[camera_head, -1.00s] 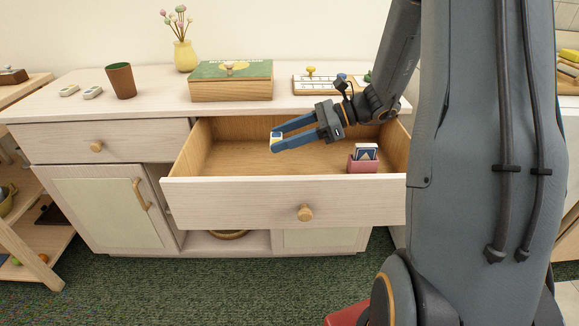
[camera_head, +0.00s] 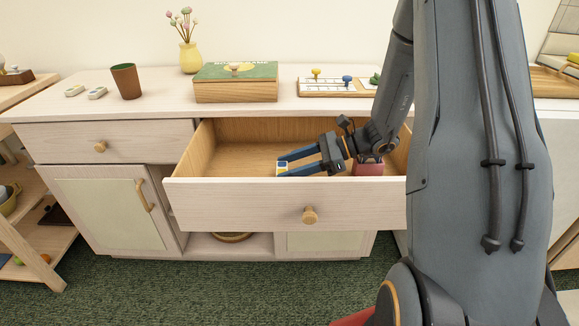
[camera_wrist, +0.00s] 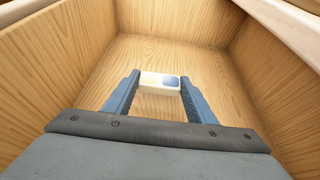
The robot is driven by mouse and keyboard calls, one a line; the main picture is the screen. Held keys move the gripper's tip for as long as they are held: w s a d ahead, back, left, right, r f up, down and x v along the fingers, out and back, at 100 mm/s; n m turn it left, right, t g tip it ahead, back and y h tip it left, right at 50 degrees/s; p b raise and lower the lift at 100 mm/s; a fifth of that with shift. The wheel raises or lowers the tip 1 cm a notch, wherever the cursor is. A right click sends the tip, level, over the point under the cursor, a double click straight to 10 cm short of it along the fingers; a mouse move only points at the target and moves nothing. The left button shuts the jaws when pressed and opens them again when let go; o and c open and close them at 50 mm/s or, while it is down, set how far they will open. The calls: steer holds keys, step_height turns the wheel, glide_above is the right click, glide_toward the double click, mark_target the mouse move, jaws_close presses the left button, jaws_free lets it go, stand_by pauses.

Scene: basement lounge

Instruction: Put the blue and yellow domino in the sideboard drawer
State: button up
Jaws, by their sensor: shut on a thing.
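The domino (camera_head: 282,168) is a small white tile with blue and yellow marks. My gripper (camera_head: 281,165) is shut on it, inside the open sideboard drawer (camera_head: 240,192). In the wrist view the domino (camera_wrist: 160,81) lies crosswise between the two blue fingers of my gripper (camera_wrist: 158,87), with the drawer's wooden floor (camera_wrist: 185,55) beyond it. I cannot tell whether the domino touches the floor. The drawer is pulled well out, and its front panel hides the lower part of the inside.
A red card holder (camera_head: 368,169) stands in the drawer's right part, partly behind my gripper. On the sideboard top (camera_head: 150,103) stand a brown cup (camera_head: 126,82), a yellow vase (camera_head: 190,58), a green-lidded box (camera_head: 236,88) and a peg board (camera_head: 332,88). The drawer's left part is clear.

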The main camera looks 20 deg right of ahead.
steer(key=shift+s+f, duration=0.1)
steer(key=shift+f, duration=0.5)
steer(key=o, duration=1)
steer(key=shift+f, duration=0.1)
steer(key=shift+r, duration=0.45)
steer(key=v, duration=1.2)
steer(key=shift+r+p, duration=0.3)
steer(key=shift+p, duration=0.15)
steer(key=shift+r, duration=0.1)
